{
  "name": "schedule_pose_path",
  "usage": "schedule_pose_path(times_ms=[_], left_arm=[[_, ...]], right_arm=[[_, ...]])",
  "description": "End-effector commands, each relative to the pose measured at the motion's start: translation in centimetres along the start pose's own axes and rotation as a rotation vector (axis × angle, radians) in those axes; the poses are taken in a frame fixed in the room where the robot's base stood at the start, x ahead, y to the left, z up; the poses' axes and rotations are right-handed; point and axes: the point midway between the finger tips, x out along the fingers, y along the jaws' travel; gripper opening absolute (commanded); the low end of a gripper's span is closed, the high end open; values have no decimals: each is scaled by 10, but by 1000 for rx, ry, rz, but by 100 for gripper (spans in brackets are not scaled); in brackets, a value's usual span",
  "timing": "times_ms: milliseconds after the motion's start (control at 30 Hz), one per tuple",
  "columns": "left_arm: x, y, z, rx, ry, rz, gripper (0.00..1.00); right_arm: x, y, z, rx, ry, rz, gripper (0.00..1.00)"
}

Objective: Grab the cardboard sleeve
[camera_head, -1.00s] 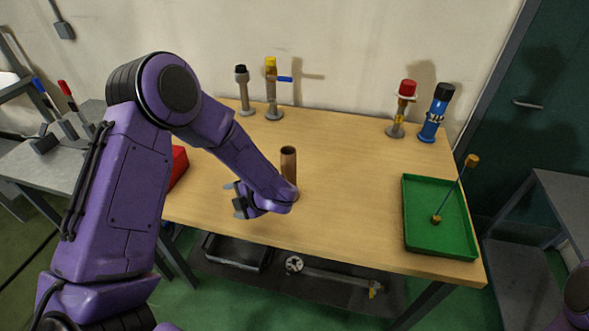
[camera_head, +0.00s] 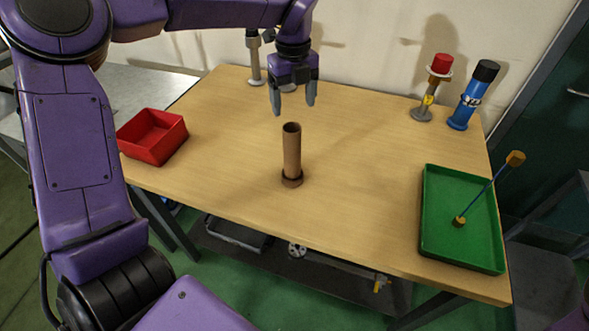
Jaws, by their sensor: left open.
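The cardboard sleeve (camera_head: 292,152) is a brown upright tube with an open top. It stands in a low, dark brown ring-like base near the middle of the wooden table. My left gripper (camera_head: 294,104) is open, with its two grey fingers pointing down. In the picture it shows just above the top of the sleeve, apart from it, with nothing between the fingers. How far it is from the sleeve in depth is hard to tell. My right gripper is out of view.
A red open box (camera_head: 152,136) sits at the table's left edge. A green tray (camera_head: 462,252) with a blue rod having yellowish ends is at the right. A red-topped stand (camera_head: 428,88) and a blue bottle (camera_head: 470,98) are at the back right. The table around the sleeve is clear.

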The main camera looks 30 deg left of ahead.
Motion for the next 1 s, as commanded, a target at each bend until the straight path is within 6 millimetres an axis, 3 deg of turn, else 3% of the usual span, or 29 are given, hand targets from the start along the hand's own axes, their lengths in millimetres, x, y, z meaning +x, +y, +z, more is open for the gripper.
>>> schedule_pose_path(times_ms=[600, 867, 1000], left_arm=[[96, 7, -3, 0, 2, 5, 78], [103, 7, -2, -1, 1, 3, 78], [102, 7, -2, -1, 1, 3, 36]], right_arm=[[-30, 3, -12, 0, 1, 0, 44], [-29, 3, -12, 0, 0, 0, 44], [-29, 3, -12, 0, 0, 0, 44]])
